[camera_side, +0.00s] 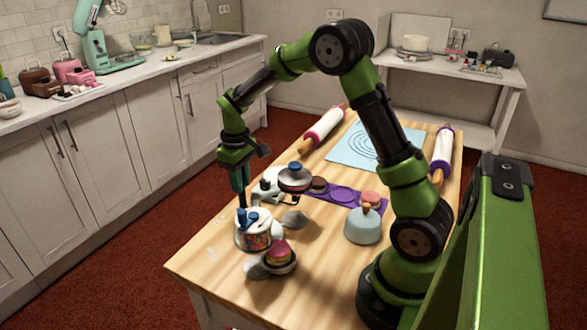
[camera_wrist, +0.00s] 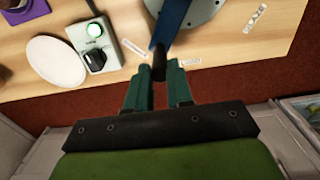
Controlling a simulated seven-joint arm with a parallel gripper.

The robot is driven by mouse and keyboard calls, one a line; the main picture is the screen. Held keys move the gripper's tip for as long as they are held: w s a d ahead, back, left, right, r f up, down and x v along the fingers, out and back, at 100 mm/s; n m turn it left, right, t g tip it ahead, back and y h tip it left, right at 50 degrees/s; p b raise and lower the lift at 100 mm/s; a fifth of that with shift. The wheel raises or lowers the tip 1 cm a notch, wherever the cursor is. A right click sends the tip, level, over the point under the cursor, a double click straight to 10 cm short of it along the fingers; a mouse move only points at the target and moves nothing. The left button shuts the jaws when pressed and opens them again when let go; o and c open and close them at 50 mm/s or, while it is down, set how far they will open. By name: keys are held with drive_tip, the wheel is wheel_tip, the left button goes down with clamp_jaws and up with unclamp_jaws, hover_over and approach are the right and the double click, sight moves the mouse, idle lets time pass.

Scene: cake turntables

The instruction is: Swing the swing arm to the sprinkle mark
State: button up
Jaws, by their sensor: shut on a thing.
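My gripper (camera_wrist: 160,84) is shut on the dark knob (camera_wrist: 159,68) at the end of the blue swing arm (camera_wrist: 169,25). The swing arm runs back from the knob over a grey round base (camera_wrist: 203,10). Small white labels lie on the table around it. One label (camera_wrist: 135,47) is left of the knob and another (camera_wrist: 190,63) is just right of it; I cannot read either. A label reading GLAZE (camera_wrist: 256,17) is farther right. In the side view my gripper (camera_side: 242,205) points down at the left of a white turntable unit (camera_side: 253,238) with blue parts.
A control box (camera_wrist: 96,42) with a lit green button and black dial stands left of the swing arm, beside a pale disc (camera_wrist: 57,62). A small cake stand (camera_side: 281,262), a pale blue dome (camera_side: 362,226) and rolling pins (camera_side: 322,128) are on the table. Red floor lies past the edge.

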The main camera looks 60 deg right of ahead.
drive_tip(key=shift+s, duration=0.1)
drive_tip(key=shift+s+d, duration=0.95)
drive_tip(key=shift+f, duration=0.1)
drive_tip(key=shift+s+d, duration=0.4)
drive_tip(key=shift+s, duration=0.15)
drive_tip(key=o, duration=0.8)
drive_tip(key=shift+d, duration=0.1)
wheel_tip(320, 180, up, 7)
drive_tip(key=shift+w, duration=0.15)
